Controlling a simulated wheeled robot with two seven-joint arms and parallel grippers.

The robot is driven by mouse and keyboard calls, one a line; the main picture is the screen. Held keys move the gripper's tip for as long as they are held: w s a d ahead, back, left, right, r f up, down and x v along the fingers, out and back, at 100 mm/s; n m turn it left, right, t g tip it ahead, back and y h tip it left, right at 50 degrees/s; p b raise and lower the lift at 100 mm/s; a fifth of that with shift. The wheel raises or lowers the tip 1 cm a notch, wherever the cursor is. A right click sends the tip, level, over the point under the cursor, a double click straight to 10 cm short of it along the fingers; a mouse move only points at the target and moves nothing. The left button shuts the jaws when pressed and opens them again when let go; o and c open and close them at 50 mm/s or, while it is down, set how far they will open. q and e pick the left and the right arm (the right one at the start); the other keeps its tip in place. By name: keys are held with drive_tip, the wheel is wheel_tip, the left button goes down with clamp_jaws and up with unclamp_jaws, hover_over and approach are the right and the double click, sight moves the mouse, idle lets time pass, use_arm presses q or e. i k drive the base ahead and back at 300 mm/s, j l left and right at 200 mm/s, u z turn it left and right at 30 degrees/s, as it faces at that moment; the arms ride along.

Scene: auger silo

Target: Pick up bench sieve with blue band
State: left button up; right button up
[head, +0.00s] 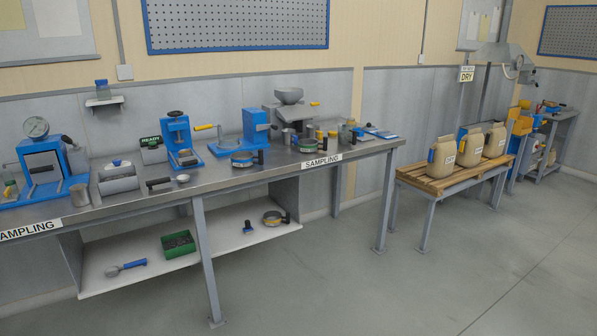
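A round, shallow sieve with a blue band (243,160) sits on the metal bench top, right of the middle of the bench, with a dark upright piece close by its right side. A similar round pan (307,146) stands farther right on the bench; its band colour is hard to tell. A third sieve (273,218) with an orange-brown band lies on the lower shelf. Neither of my grippers is in view.
The bench (120,205) carries blue presses, a grey hopper mill (289,97), cups and a scoop. The lower shelf (210,245) holds a green tray (178,244) and a blue-handled scoop (126,267). Sacks stand on a pallet (440,180) at right. The floor in front is clear.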

sight(247, 157)
drive_tip(key=i, duration=1.75)
drive_tip(key=i+u, duration=0.2)
drive_tip(key=i, duration=0.25)
drive_tip(key=i+l+u, duration=0.2)
drive_tip(key=i, duration=0.25)
drive_tip(key=i+l+u, duration=0.2)
drive_tip(key=i, duration=0.25)
